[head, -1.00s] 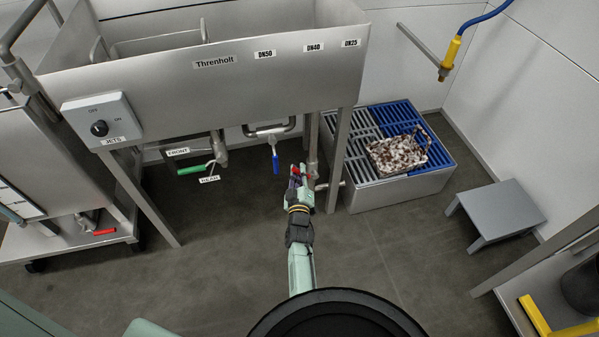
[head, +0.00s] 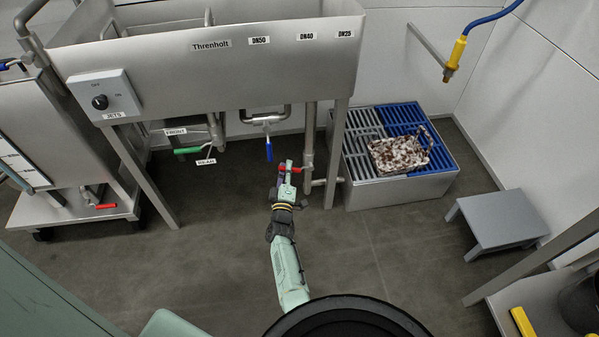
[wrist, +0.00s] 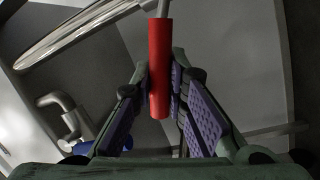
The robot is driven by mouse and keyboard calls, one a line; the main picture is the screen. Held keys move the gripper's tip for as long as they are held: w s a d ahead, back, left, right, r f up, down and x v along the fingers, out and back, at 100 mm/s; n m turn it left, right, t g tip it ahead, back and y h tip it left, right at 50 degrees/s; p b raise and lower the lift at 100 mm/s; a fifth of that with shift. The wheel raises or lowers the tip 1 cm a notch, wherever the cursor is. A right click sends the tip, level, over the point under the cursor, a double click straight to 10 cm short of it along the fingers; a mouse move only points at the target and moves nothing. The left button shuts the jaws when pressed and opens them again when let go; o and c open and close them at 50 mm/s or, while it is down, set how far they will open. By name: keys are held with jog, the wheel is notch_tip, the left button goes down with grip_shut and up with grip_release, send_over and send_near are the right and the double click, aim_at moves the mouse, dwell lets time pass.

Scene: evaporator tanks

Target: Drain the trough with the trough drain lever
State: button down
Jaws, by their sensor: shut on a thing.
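The steel trough (head: 215,75) bears labels reading Threnholt, DN50, DN40 and DN25. A red lever handle (head: 297,170) sits low on the vertical pipe (head: 308,140) under the trough's right part. My gripper (head: 285,168) is at this red handle, left of the pipe. In the wrist view, the red handle (wrist: 160,70) lies between the purple-padded fingers of my gripper (wrist: 162,105), which is shut on it. A blue lever (head: 268,150) hangs from a bent pipe left of my gripper. A green lever (head: 187,151) is farther left, beside FRONT and REAR labels.
A trough leg (head: 337,150) stands just right of the red handle's pipe. A grey step stool (head: 495,220) stands right. The middle floor is clear.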

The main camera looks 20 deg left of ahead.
jog(key=shift+s+a+f+n+y+b, duration=0.15)
jog(key=shift+f+n+y+b, duration=0.25)
jog(key=shift+f+n+b, duration=0.7)
jog(key=shift+s+a+f+n+y+b, duration=0.1)
jog(key=shift+f+n+y+b, duration=0.3)
jog(key=shift+f+n+b, duration=0.7)
jog(key=shift+r+n, duration=0.3)
jog(key=shift+n, duration=0.2)
jog(key=c, duration=1.6)
grip_release()
jog(key=shift+o, duration=0.2)
